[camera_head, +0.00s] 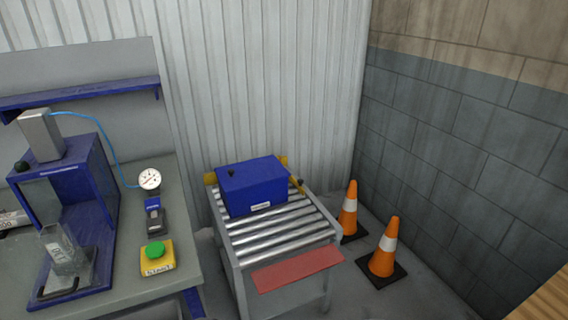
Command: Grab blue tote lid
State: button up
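The blue tote (252,196) sits at the back of the roller table, against the end stops. Its lid (250,173) is the same blue and lies closed on top, with a small dark knob near its back left. A white label shows on the tote's front side. My gripper does not show in this view, so nothing of its fingers can be seen.
The roller table (282,238) has bare rollers in front of the tote and a red plate (297,268) at its front edge. Two orange cones (349,211) (384,250) stand right. A workbench (187,228) with a blue press (85,190) and a green start button (155,250) stands left.

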aim_at(235, 176)
jog(key=z, duration=0.2)
jog(key=i, duration=1.5)
jog(key=u, duration=0.85)
jog(key=i, duration=0.85)
jog(key=u, duration=0.5)
jog(key=k, duration=0.6)
jog(key=u, duration=0.25)
jog(key=i, duration=0.6)
jog(key=z, duration=0.1)
